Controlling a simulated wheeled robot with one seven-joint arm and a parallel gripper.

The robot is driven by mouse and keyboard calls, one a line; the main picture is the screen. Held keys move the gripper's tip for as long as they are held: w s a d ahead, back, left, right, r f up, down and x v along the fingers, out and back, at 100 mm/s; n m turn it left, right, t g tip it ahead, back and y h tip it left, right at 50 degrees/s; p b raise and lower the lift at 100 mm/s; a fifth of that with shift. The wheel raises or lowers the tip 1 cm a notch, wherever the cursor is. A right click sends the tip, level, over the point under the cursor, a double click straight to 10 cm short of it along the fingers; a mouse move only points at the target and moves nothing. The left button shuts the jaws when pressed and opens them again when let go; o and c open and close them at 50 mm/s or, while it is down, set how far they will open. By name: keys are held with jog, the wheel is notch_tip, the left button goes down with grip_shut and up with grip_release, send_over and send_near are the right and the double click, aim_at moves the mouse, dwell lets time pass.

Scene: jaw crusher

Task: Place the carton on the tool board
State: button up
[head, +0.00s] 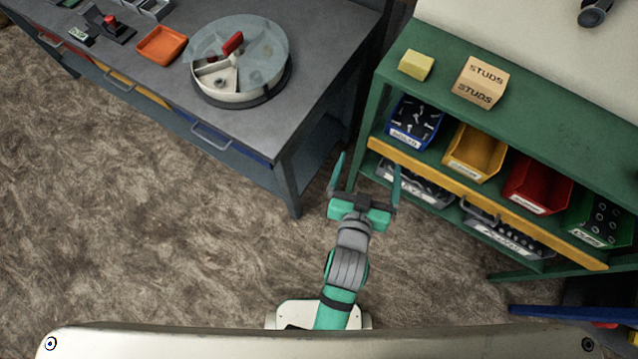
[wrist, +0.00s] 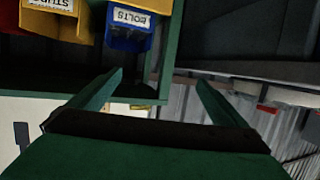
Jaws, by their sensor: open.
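The carton (head: 480,82) is a tan box marked STUDS, standing on the green top of the bin rack (head: 540,122) at the right in the head view. My gripper (head: 366,172) is open and empty, in front of the rack's left end, below and left of the carton and apart from it. In the wrist view my gripper (wrist: 160,78) has both fingers spread with nothing between them. The carton is not seen there. A pale panel (head: 520,32) with a dark tool on it lies behind the rack; I cannot tell whether it is the tool board.
A yellow block (head: 416,64) is left of the carton. Below are a blue bin (head: 415,122), a yellow bin (head: 474,152) and a red bin (head: 537,184). A grey workbench (head: 320,62) at left carries a round divided tray (head: 240,98) and an orange tray (head: 162,45). Floor is clear at lower left.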

jog(key=s+a+f+n+y, duration=0.1)
jog(key=s+a+y, duration=0.1)
jog(key=s+a, duration=0.4)
jog(key=s+a+n+t+y, duration=0.1)
jog(key=s+a, duration=0.4)
jog(key=s, duration=0.9)
jog(key=shift+s+a+f+n+y, duration=0.15)
jog(key=shift+a+f+n+y, duration=0.25)
jog(key=shift+n+y, duration=0.15)
